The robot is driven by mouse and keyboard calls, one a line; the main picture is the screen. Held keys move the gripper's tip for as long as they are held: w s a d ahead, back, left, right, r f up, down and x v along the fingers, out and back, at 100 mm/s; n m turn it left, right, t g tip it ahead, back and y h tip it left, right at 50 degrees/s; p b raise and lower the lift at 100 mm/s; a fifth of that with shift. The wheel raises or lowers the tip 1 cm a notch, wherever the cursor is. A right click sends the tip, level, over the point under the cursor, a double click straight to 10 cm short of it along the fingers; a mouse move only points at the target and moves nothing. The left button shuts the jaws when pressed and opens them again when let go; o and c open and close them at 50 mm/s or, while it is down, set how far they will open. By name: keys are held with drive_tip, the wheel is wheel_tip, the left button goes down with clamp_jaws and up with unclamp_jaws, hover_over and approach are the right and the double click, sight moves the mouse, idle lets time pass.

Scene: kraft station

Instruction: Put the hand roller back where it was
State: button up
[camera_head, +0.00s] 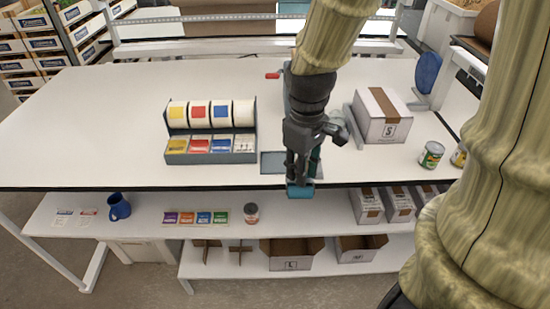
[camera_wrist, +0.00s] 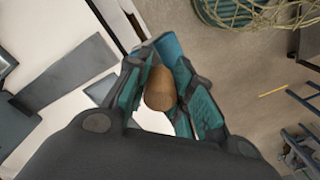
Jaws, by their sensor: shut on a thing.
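My gripper (camera_head: 301,176) is shut on the hand roller and holds it at the front edge of the white table. The roller's blue cylinder (camera_head: 300,190) shows just below my fingertips in the head view. In the wrist view, its brown wooden handle (camera_wrist: 160,90) sits between my teal fingers, with the blue cylinder (camera_wrist: 169,48) beyond it. A flat grey plate (camera_head: 272,163) lies on the table just left of my gripper, partly hidden by it.
A dispenser with colored rolls (camera_head: 211,130) stands left of my gripper. A taped box (camera_head: 382,116) and a green can (camera_head: 431,155) stand to the right. A lower shelf (camera_head: 150,222) holds a blue mug (camera_head: 119,207) and boxes. The table's left side is clear.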

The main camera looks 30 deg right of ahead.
drive_tip(key=shift+w+d+f+p, duration=0.25)
drive_tip(key=shift+w+d+f, duration=0.5)
drive_tip(key=shift+w, duration=1.8)
drive_tip(key=shift+w+d+f+p, duration=0.3)
drive_tip(key=shift+w+d+f, duration=0.45)
drive_tip(key=shift+w, duration=1.85)
drive_tip(key=shift+w+d+f+p, duration=0.35)
drive_tip(key=shift+w+f, duration=0.65)
drive_tip(key=shift+w, duration=1.55)
drive_tip(key=shift+d+f, duration=0.1)
drive_tip(key=o, duration=0.9)
drive_tip(key=shift+c, duration=0.2)
wheel_tip(320, 180, up, 12)
drive_tip(key=b, duration=0.2)
